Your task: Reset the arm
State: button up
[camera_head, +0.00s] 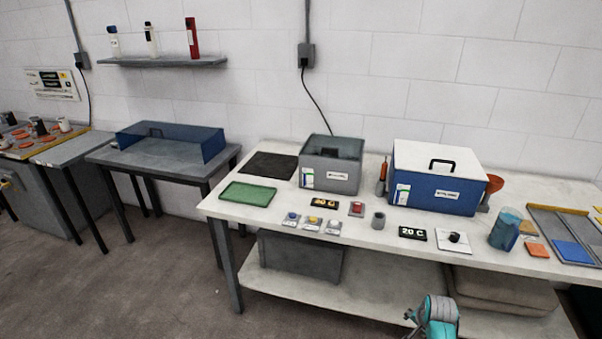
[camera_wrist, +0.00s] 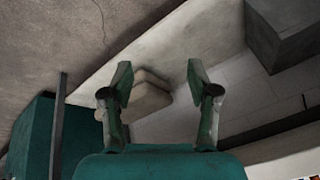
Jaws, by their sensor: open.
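My gripper (camera_wrist: 158,85) shows in the wrist view with its two fingers spread apart and nothing between them. Beyond the fingers is a pale block-like bundle (camera_wrist: 150,92) on the lower shelf, apart from the fingers. In the head view, a teal and grey part of my arm (camera_head: 436,318) shows at the bottom, in front of the white table (camera_head: 330,236) and below its top. The fingertips cannot be made out clearly in the head view.
The table holds a grey box (camera_head: 330,178), a blue box with white lid (camera_head: 437,190), a green tray (camera_head: 247,194), several buttons, a blue cylinder (camera_head: 505,230) and a red funnel (camera_head: 492,186). A grey bin (camera_head: 300,262) stands below. Open floor (camera_head: 130,270) lies left.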

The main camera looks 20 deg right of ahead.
jog(key=s+a+f+n+t, duration=0.1)
jog(key=s+a+f+n, duration=0.15)
jog(key=s+a, duration=0.3)
jog(key=s+a+f+n+t, duration=0.1)
jog(key=s+a+f, duration=0.25)
jog(key=a, duration=0.35)
jog(key=s+a+r+n+t, duration=0.3)
jog(key=s+a, duration=0.6)
jog(key=s, duration=0.2)
jog(key=s+a+r+n+t+y, duration=0.1)
jog(key=s+a+r+n+t, duration=0.1)
jog(key=s+r, duration=0.8)
jog(key=s+a+r+n+t+y, duration=0.1)
jog(key=s+a+r+n+t, duration=0.2)
jog(key=s+a+r, duration=0.4)
jog(key=s+r, duration=0.2)
jog(key=r, duration=0.2)
jog(key=s+r+n, duration=0.1)
jog(key=s+r, duration=0.1)
jog(key=r, duration=0.3)
jog(key=shift+s+a+t, duration=0.2)
jog(key=shift+s+t, duration=0.05)
jog(key=shift+t, duration=0.05)
jog(key=shift+n, duration=0.25)
